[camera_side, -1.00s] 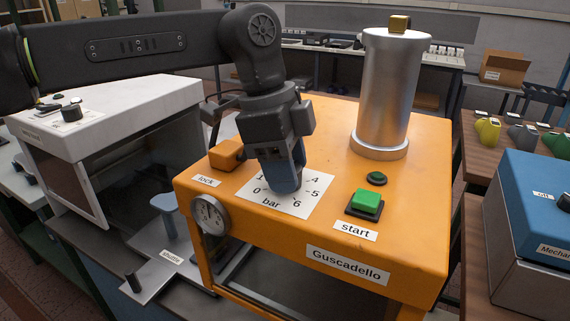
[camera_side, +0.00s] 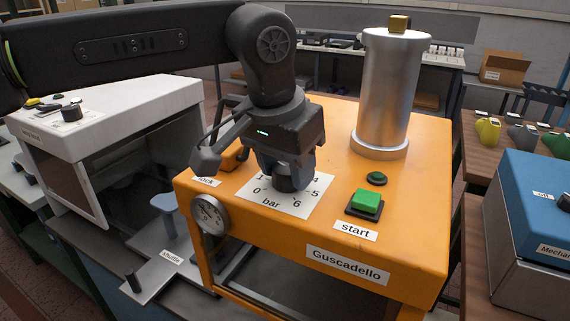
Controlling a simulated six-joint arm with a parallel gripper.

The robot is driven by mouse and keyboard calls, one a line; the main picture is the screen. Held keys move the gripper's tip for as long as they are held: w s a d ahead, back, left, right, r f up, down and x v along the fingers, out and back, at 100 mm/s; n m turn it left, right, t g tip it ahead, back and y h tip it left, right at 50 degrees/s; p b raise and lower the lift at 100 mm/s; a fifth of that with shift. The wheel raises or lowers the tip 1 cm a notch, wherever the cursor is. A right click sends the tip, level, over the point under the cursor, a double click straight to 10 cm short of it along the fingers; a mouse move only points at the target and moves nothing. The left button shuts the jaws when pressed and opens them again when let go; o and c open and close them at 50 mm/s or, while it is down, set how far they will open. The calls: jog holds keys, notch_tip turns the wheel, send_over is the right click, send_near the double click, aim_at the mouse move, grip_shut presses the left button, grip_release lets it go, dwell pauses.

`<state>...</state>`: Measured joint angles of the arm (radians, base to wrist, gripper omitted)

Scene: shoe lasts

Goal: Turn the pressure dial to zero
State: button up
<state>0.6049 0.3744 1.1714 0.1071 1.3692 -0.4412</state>
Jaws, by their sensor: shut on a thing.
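The pressure dial (camera_side: 288,184) is a dark round knob on a white scale plate (camera_side: 300,207) marked in bar, on top of the orange press (camera_side: 415,190). The numbers 0, 1, 4, 5 and 6 show around it; the others are hidden behind my gripper. My gripper (camera_side: 286,180) points down over the plate and is shut on the dial. The dial's pointer is hidden, so I cannot tell its setting. A round gauge (camera_side: 209,214) sits on the press's front left corner; its reading is too small to tell.
A green start button (camera_side: 366,203) and a small dark green lamp or button (camera_side: 376,178) are right of the plate. A silver cylinder (camera_side: 388,95) stands behind. The orange lock lever (camera_side: 232,158) is close on the left, partly hidden by my gripper.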

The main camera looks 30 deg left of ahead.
aim_at(287, 167)
jog(key=n, duration=0.3)
jog(key=shift+y, duration=0.3)
jog(key=o, duration=0.7)
jog(key=shift+c, duration=0.2)
jog(key=shift+w+v, duration=0.2)
jog(key=shift+v, duration=0.6)
jog(key=shift+w+v, duration=0.2)
jog(key=shift+v, duration=0.6)
jog(key=shift+w+v, duration=0.2)
jog(key=shift+v, duration=0.65)
jog(key=shift+r, duration=0.1)
